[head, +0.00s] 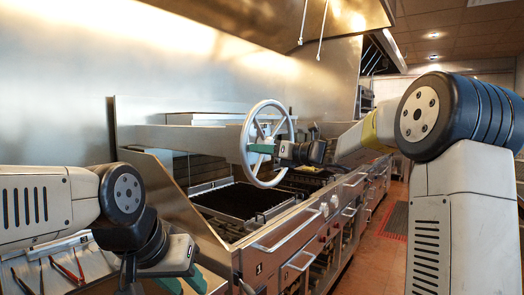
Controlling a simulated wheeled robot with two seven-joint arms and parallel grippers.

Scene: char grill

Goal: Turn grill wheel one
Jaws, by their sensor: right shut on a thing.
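My left gripper (186,285) is low at the left, away from the wheel. Its fingertips are cut off by the bottom edge, so its opening is unclear.
The steel grill (288,235) with a dark cooking bed (243,201) lies below the wheel, with handles and knobs on its front. A steel side panel (180,200) rises at its left. Tongs (68,270) lie at lower left.

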